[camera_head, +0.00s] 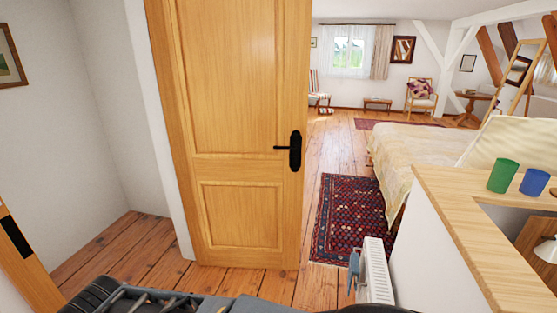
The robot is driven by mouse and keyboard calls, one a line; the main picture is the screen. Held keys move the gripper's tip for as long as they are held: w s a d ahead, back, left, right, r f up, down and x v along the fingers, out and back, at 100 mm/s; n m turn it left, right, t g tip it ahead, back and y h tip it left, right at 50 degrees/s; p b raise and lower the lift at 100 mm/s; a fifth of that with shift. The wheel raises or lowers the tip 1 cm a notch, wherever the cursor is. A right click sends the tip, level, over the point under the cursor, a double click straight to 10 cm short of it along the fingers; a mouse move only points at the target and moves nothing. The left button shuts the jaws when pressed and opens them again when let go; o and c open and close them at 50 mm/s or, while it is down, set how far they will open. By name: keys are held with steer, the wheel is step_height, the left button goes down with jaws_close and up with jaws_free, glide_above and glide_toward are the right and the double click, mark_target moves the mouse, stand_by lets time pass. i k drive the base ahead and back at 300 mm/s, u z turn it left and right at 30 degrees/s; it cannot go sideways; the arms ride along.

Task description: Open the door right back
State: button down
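The wooden door (235,120) has two visible panels and stands in the left middle of the head view. Its black handle (294,150) and plate are near its right edge, with the lever pointing left. The door stands open at some angle; the bedroom shows past its handle edge. Its left edge is beside a white wall end (162,130). Its top is cut off by the frame. Dark parts of my own body show along the bottom edge. I cannot make out my gripper, and nothing of mine is seen touching the handle.
A white radiator (376,272) and a low wall with a wooden top (450,215) stand at right, bearing a green cup (503,176) and a blue cup (534,182). A patterned rug (345,215) and bed (415,155) lie beyond. Plank floor (120,250) is bare left of the door.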

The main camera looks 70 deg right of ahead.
mark_target(233, 75)
steer(key=z, duration=1.1)
steer(key=i, duration=1.7)
steer(key=z, duration=1.25)
steer(key=i, duration=0.5)
steer(key=z, duration=0.2)
